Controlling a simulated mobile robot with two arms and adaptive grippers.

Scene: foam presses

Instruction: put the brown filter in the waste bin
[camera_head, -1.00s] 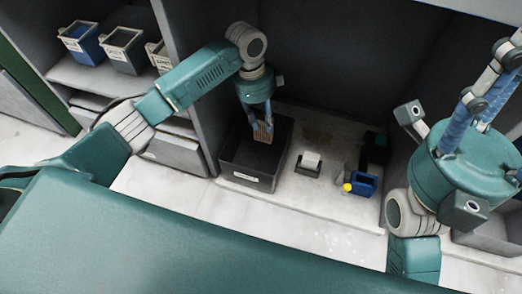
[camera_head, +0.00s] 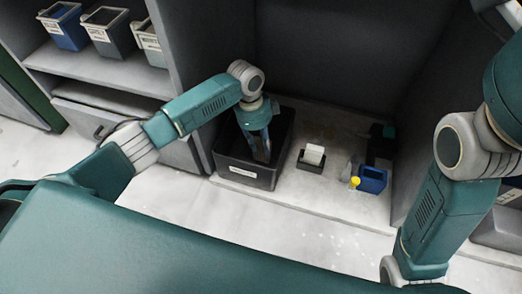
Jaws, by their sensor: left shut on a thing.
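The waste bin (camera_head: 232,167) is a dark open box with a white label on its front, standing on the pale shelf. My left gripper (camera_head: 262,152) points down into the bin's opening, its fingers inside the rim. It is shut on the brown filter (camera_head: 263,156), which shows only as a small dark brownish patch between the fingertips, inside the bin. Whether the filter touches the bin floor cannot be told. My right arm stands at the right edge, and its gripper is out of view.
Right of the bin stand a small black holder with a white block (camera_head: 313,155), a blue container (camera_head: 372,180) and a yellow-capped bottle (camera_head: 354,182). Several labelled bins, one blue (camera_head: 64,28), sit on the upper left shelf. Grey walls enclose the bay.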

